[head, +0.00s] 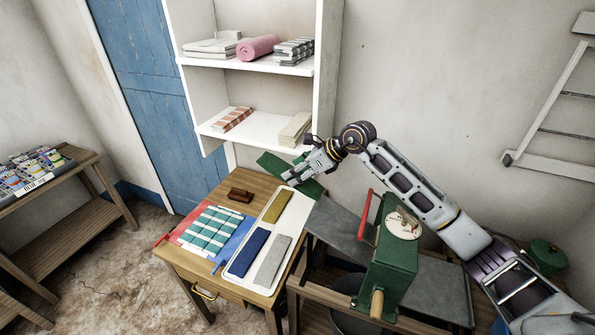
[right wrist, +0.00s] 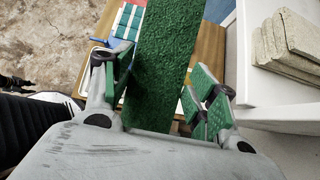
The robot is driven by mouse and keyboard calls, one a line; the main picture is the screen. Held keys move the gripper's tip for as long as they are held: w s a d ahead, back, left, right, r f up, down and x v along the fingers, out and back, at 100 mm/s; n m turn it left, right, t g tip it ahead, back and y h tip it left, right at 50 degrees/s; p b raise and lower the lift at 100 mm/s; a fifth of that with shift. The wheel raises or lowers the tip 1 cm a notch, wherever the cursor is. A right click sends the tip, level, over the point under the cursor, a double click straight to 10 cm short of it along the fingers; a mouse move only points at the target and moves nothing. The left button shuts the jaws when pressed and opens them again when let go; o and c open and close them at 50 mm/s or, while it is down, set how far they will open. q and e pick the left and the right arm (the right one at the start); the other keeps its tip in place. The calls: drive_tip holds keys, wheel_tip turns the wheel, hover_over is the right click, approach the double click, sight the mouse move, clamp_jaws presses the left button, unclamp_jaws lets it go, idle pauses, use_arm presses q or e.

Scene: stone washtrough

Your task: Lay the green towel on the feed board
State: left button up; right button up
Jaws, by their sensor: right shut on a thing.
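The green towel (head: 273,165) is held in my right gripper (head: 297,173), above the back end of the white tray. In the right wrist view the towel (right wrist: 165,55) is a long, rough-textured strip between the two fingers of the gripper (right wrist: 160,100). In the head view part of it is hidden behind the gripper. A grey board (head: 335,228), which looks like the feed board, slopes on the left side of the green hand-cranked machine (head: 388,262). The visible part of this board is bare. My left gripper is not in view.
The white tray (head: 232,268) on the wooden table holds yellow, blue and grey strips. A teal checked cloth (head: 210,230) and a brown block (head: 240,195) lie left of it. White shelves (head: 255,127) with folded towels stand behind. The machine's red handle (head: 366,216) sticks up.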

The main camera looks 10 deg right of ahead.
sight(308, 190)
drive_tip(key=shift+w+d+r, duration=0.1)
drive_tip(key=shift+w, duration=0.05)
drive_tip(key=shift+r, duration=0.1)
idle(0.4)
drive_tip(key=shift+f, duration=0.25)
drive_tip(key=shift+s+d+f+b, duration=0.35)
drive_tip(key=shift+d+f+b, duration=0.2)
drive_tip(key=shift+f, duration=0.6)
drive_tip(key=shift+s+d+f+b, duration=0.4)
drive_tip(key=shift+f+b, duration=0.2)
drive_tip(key=shift+f, duration=0.55)
drive_tip(key=shift+s+d+f+b, duration=0.3)
drive_tip(key=shift+d+f+b, duration=0.25)
drive_tip(key=shift+f, duration=0.6)
drive_tip(key=shift+s+d+f+b, duration=0.6)
drive_tip(key=shift+d+f+b, duration=0.1)
drive_tip(key=shift+d+b, duration=0.2)
drive_tip(key=shift+s+d+f+b, duration=0.65)
drive_tip(key=shift+d+b, duration=0.2)
drive_tip(key=shift+s+d+f+b, duration=0.6)
drive_tip(key=shift+d+f+b, duration=0.1)
drive_tip(key=shift+d+b, duration=0.2)
